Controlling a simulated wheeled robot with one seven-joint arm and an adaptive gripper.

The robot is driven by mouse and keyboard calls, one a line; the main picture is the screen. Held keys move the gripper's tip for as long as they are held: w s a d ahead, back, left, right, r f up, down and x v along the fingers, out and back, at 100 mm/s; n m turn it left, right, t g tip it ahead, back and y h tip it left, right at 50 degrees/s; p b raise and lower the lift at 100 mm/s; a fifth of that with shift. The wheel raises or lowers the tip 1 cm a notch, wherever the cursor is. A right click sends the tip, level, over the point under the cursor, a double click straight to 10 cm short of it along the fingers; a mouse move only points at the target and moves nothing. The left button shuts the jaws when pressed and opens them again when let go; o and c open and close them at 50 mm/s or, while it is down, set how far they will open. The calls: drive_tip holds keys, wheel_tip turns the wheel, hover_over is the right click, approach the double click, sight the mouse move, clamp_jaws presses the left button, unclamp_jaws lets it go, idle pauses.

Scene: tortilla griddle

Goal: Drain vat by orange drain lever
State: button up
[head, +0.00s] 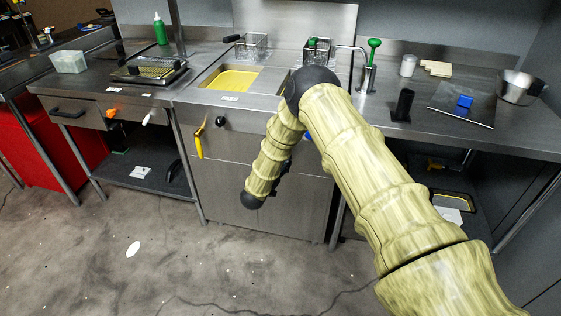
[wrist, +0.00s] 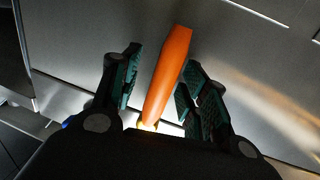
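In the wrist view the orange drain lever (wrist: 168,75) stands out between the two fingers of my gripper (wrist: 160,88). The gripper is open. A gap shows between the lever and the left finger; the right finger is closer, and I cannot tell if it touches. The vat (head: 275,82) with yellow liquid (head: 232,78) is set in the counter in the head view.
A yellow lever (head: 199,141) and a black knob (head: 220,122) are on the cabinet front, left of my arm. Wire baskets (head: 252,46) stand behind the vat. A green-topped dispenser (head: 370,66) stands right. The floor in front is mostly clear.

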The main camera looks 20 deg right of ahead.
drive_tip(key=v, duration=1.2)
idle(0.5)
drive_tip(key=s+a+f+n+g+y+p, duration=0.1)
drive_tip(key=s+f+n+g+y, duration=0.15)
drive_tip(key=s+f+y, duration=0.55)
drive_tip(key=s+f+n+g+y+p, duration=0.15)
drive_tip(key=s+f+n, duration=0.35)
drive_tip(key=s, duration=0.8)
drive_tip(key=s+g+y+p, duration=0.1)
drive_tip(key=s+g+y, duration=0.2)
drive_tip(key=s, duration=2.7)
drive_tip(key=n+g, duration=0.1)
drive_tip(key=g, duration=0.4)
drive_tip(key=shift+s, duration=0.3)
drive_tip(key=shift+d+r, duration=0.1)
drive_tip(key=shift+d, duration=0.05)
